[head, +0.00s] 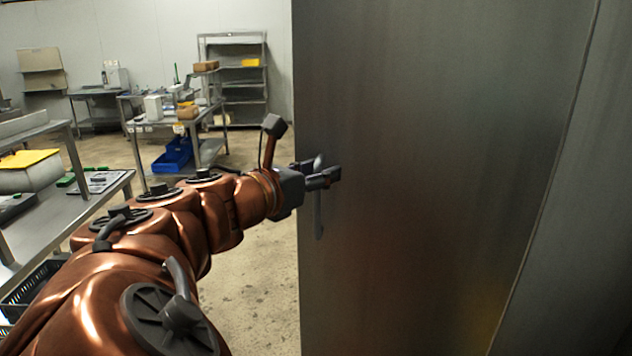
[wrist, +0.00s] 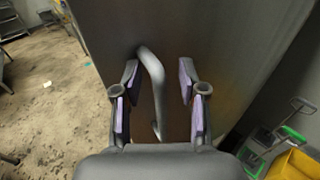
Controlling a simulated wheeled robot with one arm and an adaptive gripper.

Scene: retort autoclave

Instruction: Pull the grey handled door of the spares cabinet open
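The grey door (head: 430,180) is a tall metal panel filling the right half of the head view, and it also shows in the wrist view (wrist: 225,50). Its grey bar handle (head: 319,212) is upright near the door's left edge. In the wrist view the handle (wrist: 152,65) runs between the two fingers. My gripper (head: 325,172) is at the upper part of the handle, with its fingers apart on either side. A gap shows between each finger pad and the handle. I cannot tell whether the door stands ajar.
A steel bench (head: 108,193) is at the left beside my arm. Farther back are a steel table (head: 140,123), a blue crate (head: 173,155) below it and a shelf rack (head: 235,83). Yellow and green items (wrist: 290,165) are at the wrist view's lower right. Floor (head: 255,290) left of the door is clear.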

